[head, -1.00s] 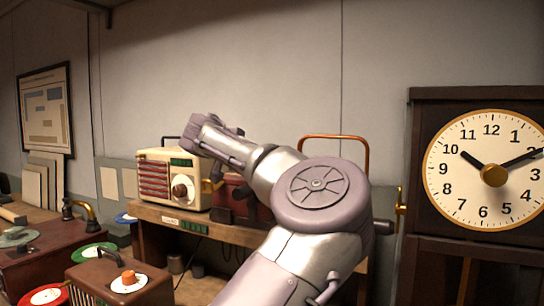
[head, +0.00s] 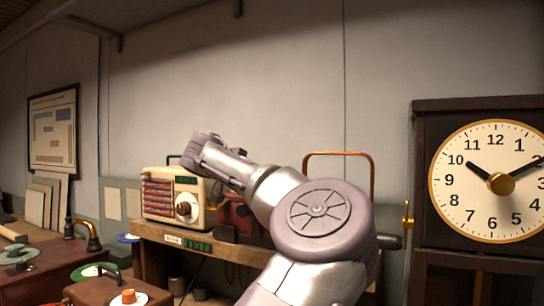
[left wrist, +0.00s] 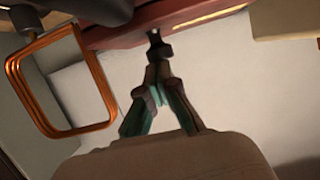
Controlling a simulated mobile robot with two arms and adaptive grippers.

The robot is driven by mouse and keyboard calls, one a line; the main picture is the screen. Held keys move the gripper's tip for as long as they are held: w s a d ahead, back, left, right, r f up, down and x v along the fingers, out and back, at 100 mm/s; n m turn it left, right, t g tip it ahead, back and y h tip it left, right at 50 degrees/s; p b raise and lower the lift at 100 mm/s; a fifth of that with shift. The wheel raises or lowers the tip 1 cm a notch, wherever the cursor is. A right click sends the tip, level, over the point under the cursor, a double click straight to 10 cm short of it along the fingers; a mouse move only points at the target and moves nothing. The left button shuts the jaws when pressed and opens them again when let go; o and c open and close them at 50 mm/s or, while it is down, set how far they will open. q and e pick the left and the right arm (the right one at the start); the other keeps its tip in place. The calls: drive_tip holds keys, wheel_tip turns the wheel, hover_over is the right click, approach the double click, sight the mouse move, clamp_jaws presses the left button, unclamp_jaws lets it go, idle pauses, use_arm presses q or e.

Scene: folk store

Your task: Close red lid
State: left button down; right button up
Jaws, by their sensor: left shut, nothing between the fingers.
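A dark red case (head: 231,218) stands on the wooden shelf, mostly hidden behind my arm. A copper-coloured loop handle (head: 339,153) rises behind my arm to the right of it. In the left wrist view, a red edge (left wrist: 125,27), which looks like the red lid, crosses the top, and the copper loop (left wrist: 104,85) hangs at left. My left gripper (left wrist: 155,42) is shut and empty, its tips close to the red edge; I cannot tell whether they touch. In the head view its fingers are not clear. My right gripper is not in view.
A cream radio (head: 157,195) stands left of the red case on the wooden shelf (head: 160,230). A large clock (head: 493,215) stands at right. A brown box (head: 90,292) and several records are at lower left. The wall above is clear.

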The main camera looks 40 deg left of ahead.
use_arm(q)
drive_tip(key=r+p, duration=0.1)
drive_tip(key=r, duration=0.1)
drive_tip(key=r+p, duration=0.2)
drive_tip(key=shift+s+a+r, duration=0.2)
drive_tip(key=shift+s+d+b, duration=0.9)
drive_tip(key=shift+s+d, duration=0.05)
drive_tip(key=shift+s, duration=0.3)
drive_tip(key=b+v, duration=0.1)
drive_tip(key=v, duration=0.5)
drive_tip(key=shift+s, duration=0.5)
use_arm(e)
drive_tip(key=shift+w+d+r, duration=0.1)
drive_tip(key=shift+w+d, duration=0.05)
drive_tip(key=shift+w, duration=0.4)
use_arm(q)
drive_tip(key=shift+f, duration=0.1)
